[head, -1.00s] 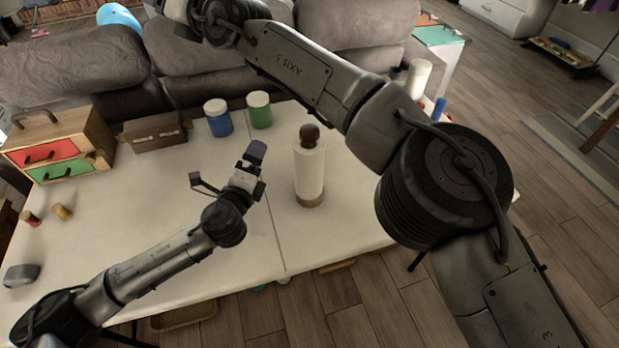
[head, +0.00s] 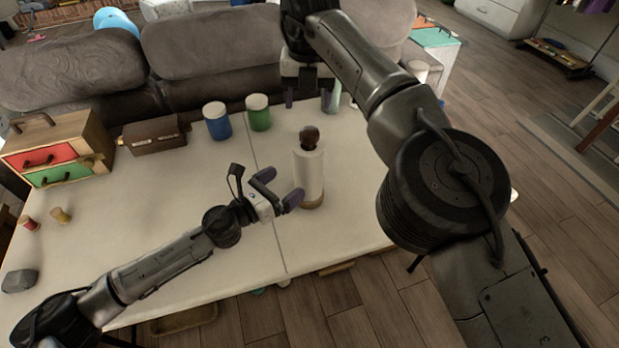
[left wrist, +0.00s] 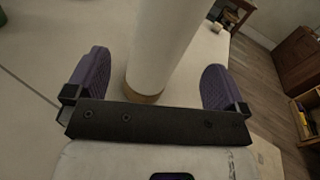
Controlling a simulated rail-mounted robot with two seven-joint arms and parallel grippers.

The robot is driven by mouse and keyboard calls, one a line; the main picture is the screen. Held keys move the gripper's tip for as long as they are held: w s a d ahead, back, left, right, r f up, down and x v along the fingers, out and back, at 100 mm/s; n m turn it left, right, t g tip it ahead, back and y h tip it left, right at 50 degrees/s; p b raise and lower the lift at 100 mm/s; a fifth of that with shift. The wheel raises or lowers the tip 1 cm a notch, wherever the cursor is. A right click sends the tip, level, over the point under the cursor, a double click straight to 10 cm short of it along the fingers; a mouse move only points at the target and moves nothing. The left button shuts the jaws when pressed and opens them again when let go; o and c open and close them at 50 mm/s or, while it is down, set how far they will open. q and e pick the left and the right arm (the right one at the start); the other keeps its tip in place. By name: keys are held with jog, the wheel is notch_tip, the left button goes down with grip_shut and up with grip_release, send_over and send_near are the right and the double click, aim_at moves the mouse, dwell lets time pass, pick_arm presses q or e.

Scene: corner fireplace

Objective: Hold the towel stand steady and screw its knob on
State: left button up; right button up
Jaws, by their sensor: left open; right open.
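The towel stand (head: 309,178) stands upright on the white table, with a white roll around it and a brown base. A dark brown round knob (head: 309,135) sits on its top; I cannot tell how tightly it is seated. My left gripper (head: 280,187) is open at the stand's left side, its purple fingers pointing at the roll. In the left wrist view the roll (left wrist: 165,45) stands between the two spread fingers, with a gap on each side. My right gripper (head: 308,96) is open and empty, fingers down, beyond the stand above the table's far edge.
Blue (head: 217,122) and green (head: 258,114) jars stand at the back of the table (head: 190,200). A brown box (head: 155,135) and a small drawer cabinet (head: 55,150) are at the left. Two small spools and a grey stone-like object lie front left. A grey sofa is behind.

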pick_arm(q)
jog(key=shift+s+d+m+g, duration=0.15)
jog(key=shift+m+g, duration=0.15)
jog(key=shift+m, duration=0.3)
pick_arm(e)
jog(key=shift+s+d+g, duration=0.15)
jog(key=shift+s+g, duration=0.15)
jog(key=shift+s, duration=0.05)
pick_arm(q)
jog(key=shift+m, duration=0.4)
pick_arm(e)
jog(key=shift+m, duration=0.3)
pick_arm(q)
notch_tip(320, 180, down, 9)
jog(key=shift+r, duration=0.15)
jog(key=x, duration=0.5)
jog(key=shift+w+d+r, duration=0.2)
jog(key=shift+r, duration=0.2)
pick_arm(e)
jog(key=shift+w, duration=0.1)
pick_arm(q)
jog(key=shift+w+d, duration=0.7)
